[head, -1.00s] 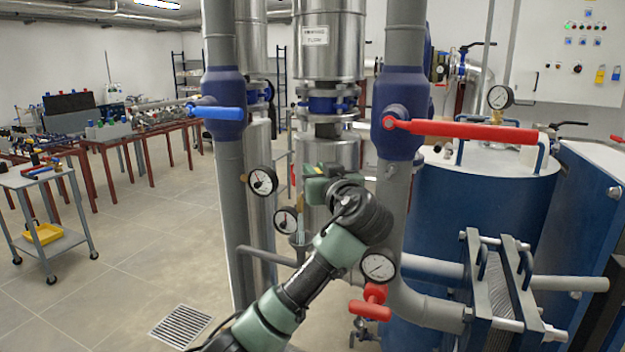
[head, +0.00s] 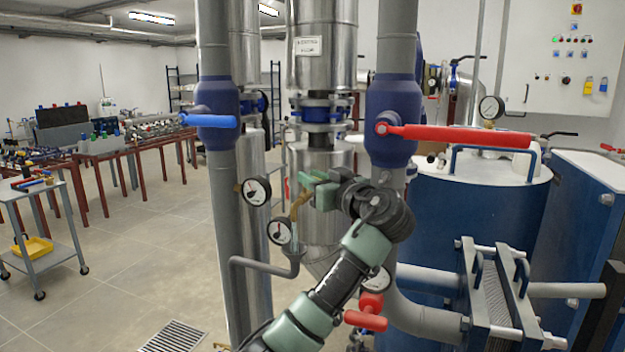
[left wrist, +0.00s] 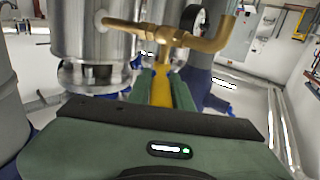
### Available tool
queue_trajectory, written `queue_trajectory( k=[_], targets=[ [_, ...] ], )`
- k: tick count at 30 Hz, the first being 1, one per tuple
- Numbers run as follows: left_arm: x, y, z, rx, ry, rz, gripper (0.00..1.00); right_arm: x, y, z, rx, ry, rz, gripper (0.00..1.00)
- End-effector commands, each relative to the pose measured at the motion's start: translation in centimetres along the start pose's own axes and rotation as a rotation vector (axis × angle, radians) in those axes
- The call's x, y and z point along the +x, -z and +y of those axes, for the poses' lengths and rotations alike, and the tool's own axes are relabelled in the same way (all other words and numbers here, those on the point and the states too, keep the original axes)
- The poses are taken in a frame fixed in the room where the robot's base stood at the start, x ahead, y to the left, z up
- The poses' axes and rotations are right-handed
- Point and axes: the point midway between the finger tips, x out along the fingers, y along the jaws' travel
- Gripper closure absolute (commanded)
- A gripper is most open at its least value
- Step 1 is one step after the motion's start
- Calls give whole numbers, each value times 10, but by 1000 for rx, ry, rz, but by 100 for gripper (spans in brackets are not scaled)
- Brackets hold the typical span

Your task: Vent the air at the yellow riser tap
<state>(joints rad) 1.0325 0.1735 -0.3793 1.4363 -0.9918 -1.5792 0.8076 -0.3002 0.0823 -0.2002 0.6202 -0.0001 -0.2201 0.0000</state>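The riser tap shows as a brass spout and body (head: 296,208) in the head view, beside the steel column, just left of my left gripper (head: 312,186). In the left wrist view the brass tap (left wrist: 200,42) crosses the top, its bent end to the right. Its yellow lever (left wrist: 161,88) points toward me between the two green fingers of my left gripper (left wrist: 161,92). The fingers lie close along both sides of the lever with no clear gap, so the gripper looks shut on it. My right gripper is in neither view.
A blue-handled valve (head: 212,120) and a red-handled valve (head: 455,134) sit on grey pipes either side. Gauges (head: 256,191) (head: 280,231) hang near the tap. Open floor lies left.

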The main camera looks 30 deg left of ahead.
Motion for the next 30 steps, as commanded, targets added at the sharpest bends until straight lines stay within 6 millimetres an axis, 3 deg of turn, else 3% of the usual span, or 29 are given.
queue_trajectory(
  k=[2,20,30],
  targets=[
    [0,0,0,0,0,0,59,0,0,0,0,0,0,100],
    [1,1,-1,0,-14,1,59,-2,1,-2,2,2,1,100],
    [2,5,-11,3,-237,7,59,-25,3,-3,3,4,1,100]
  ],
)
